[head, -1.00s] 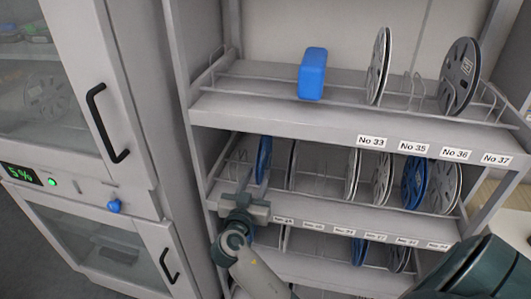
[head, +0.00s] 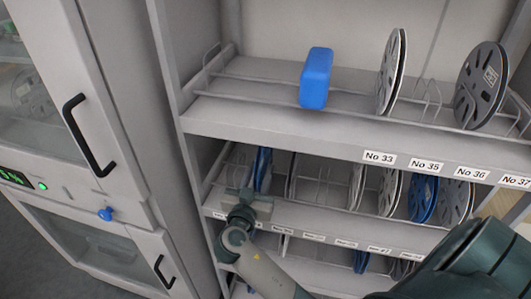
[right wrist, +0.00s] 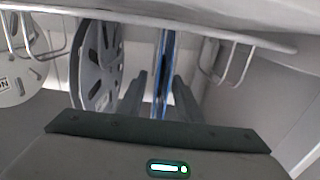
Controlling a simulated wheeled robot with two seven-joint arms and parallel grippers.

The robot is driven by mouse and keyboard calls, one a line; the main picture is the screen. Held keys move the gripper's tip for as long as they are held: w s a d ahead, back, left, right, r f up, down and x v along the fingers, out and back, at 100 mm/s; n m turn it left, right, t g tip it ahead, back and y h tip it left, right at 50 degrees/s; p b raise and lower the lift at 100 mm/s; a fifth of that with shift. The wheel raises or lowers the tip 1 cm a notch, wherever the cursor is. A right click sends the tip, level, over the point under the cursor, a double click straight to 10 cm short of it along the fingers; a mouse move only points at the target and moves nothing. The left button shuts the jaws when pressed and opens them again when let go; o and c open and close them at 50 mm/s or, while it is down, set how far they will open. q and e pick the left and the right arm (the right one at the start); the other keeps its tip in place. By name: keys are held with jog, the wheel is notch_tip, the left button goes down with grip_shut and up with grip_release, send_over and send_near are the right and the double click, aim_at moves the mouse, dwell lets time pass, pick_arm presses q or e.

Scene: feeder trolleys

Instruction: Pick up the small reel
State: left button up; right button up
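A blue reel (head: 262,170) stands on edge at the left end of the middle shelf; its lower part is hidden by my right gripper. In the right wrist view the reel (right wrist: 162,72) shows edge-on as a thin blue disc. My right gripper (head: 250,180) is at the front of that shelf, pointing inward. In the wrist view its two fingers (right wrist: 160,88) stand apart, one on each side of the reel's edge, with a visible gap at least on the left. My left gripper is not in view.
A grey reel (right wrist: 97,65) stands close left of the fingers in the wrist view. Wire dividers (right wrist: 235,62) are at the right. The upper shelf (head: 270,118) overhangs, bearing a blue block (head: 316,78) and two large reels. A cabinet (head: 100,150) stands left.

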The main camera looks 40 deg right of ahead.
jog(key=shift+s+a+r, duration=0.1)
jog(key=shift+r, duration=0.05)
grip_shut()
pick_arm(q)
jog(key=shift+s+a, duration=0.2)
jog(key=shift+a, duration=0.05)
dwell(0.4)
